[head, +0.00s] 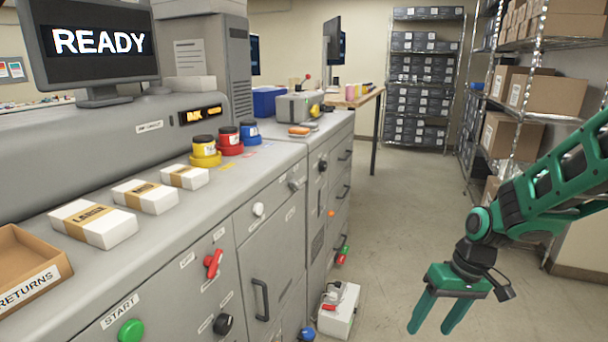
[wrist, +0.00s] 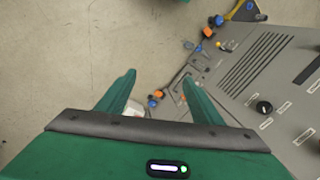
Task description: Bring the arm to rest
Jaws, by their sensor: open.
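My green gripper (head: 436,312) hangs at the lower right of the head view, fingers pointing down over the open floor. It is open, with a clear gap between the two fingers and nothing held. In the wrist view the two green fingers (wrist: 152,97) stand apart, with bare floor and the edge of the grey machine beyond them. My arm reaches in from the right edge of the head view, bent at the wrist. The gripper is apart from the machine and the shelves.
The long grey machine (head: 255,165) fills the left, with knobs and handles on its front. A white box (head: 340,310) stands on the floor beside it. A wire shelf with cardboard boxes (head: 556,95) stands at right. The aisle floor (head: 405,205) between is clear.

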